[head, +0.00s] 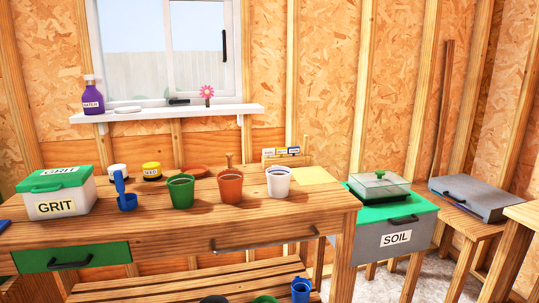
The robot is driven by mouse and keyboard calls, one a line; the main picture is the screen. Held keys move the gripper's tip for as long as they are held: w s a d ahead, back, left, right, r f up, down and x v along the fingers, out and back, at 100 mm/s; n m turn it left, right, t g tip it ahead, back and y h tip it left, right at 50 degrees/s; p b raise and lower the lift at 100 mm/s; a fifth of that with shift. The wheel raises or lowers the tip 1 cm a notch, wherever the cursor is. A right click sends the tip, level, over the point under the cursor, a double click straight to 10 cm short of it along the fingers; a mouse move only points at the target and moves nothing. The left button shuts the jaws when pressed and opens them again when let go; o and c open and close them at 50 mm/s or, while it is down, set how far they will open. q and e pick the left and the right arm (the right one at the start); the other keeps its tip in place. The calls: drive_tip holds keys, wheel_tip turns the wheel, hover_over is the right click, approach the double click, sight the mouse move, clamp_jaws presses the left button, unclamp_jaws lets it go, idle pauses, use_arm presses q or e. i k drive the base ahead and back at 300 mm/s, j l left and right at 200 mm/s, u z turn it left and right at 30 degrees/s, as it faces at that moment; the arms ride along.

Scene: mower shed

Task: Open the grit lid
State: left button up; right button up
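The grit box (58,204) is a white bin with a GRIT label on its front, at the left end of the wooden workbench. Its green lid (45,182) lies on top and looks closed. The lid has a second GRIT label on top and a green handle at its front edge. Neither of my grippers shows in the head view.
Right of the grit box stand a blue scoop (127,202), small jars (152,172), and green (181,192), terracotta (230,187) and white (278,182) pots. A grey SOIL bin (375,240) with a green lid stands right of the bench. The bench's front strip is clear.

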sight(52, 180)
drive_tip(key=u, duration=1.4)
